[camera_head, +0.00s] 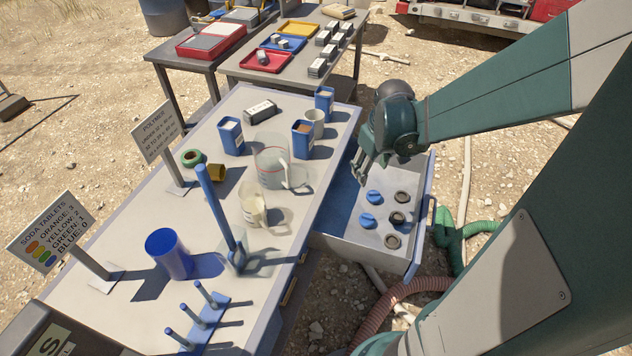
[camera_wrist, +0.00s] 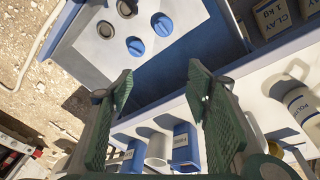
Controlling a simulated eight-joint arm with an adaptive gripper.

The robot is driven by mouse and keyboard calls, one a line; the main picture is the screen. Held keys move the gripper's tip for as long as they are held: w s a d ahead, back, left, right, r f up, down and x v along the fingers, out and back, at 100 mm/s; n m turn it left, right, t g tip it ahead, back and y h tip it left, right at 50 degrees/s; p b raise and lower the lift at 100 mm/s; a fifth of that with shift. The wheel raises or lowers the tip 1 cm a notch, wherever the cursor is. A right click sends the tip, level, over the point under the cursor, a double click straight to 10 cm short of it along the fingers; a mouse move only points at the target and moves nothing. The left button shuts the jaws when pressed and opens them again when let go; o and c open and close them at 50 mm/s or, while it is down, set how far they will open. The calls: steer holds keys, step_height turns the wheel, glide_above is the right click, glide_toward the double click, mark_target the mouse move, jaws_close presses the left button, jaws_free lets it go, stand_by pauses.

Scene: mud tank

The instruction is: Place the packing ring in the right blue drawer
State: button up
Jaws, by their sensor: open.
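A blue-and-grey drawer (camera_head: 350,254) stands pulled out from the right side of the white table. Several dark rings, one of them a ring (camera_head: 397,217) that fits the packing ring, lie on its grey floor beside blue knobbed caps (camera_head: 368,220). The wrist view shows the drawer, a dark ring (camera_wrist: 107,30) and a blue cap (camera_wrist: 135,46). My gripper (camera_head: 362,172) is above the drawer's far part near the table edge. In the wrist view its fingers (camera_wrist: 160,82) are spread with nothing between them. I cannot tell its exact height.
On the table (camera_head: 130,210) stand blue boxes (camera_head: 302,139), a clear jug (camera_head: 272,167), a blue cup (camera_head: 169,252) and a peg rack (camera_head: 203,325). Green and pink hoses (camera_head: 405,289) lie on the ground by the drawer.

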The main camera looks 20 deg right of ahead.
steer(key=s+a+r+t, duration=0.1)
steer(key=s+a+r, duration=0.2)
steer(key=a, duration=0.4)
steer(key=s+a+r+t, duration=0.2)
steer(key=s+a+r, duration=0.1)
steer(key=a+r, duration=0.3)
steer(key=s+a+r+m+t+y, duration=0.1)
steer(key=s+a+r, duration=0.2)
steer(key=a, duration=0.7)
step_height(320, 180, up, 2)
steer(key=shift+s+r+t, duration=0.25)
steer(key=shift+s+t, duration=0.1)
steer(key=shift+t, duration=0.05)
steer(key=shift+a, duration=0.1)
